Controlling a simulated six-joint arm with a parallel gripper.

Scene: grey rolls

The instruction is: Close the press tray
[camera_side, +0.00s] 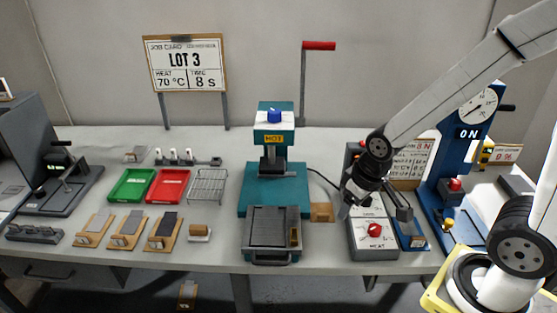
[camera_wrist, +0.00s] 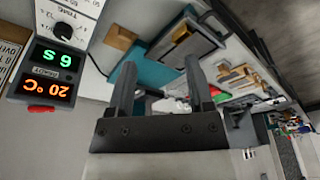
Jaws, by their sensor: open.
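The teal press (camera_side: 277,170) stands in the middle of the bench with a blue knob on top. Its dark grey press tray (camera_side: 272,230) sticks out from the front of the press towards the bench edge, with a handle (camera_side: 270,259) at its front. The tray also shows at the upper middle of the wrist view (camera_wrist: 186,45). My gripper (camera_side: 374,209) is to the right of the tray, above the heat control box, and apart from the tray. Its two fingers in the wrist view (camera_wrist: 161,82) are spread, with nothing seen between them.
A control box with a red knob (camera_side: 375,228) stands right of the tray. A small wooden block (camera_side: 321,212) lies between them. A blue gauge press (camera_side: 462,160) is further right. Green (camera_side: 132,186) and red (camera_side: 168,186) trays and wooden boards with grey pieces lie left.

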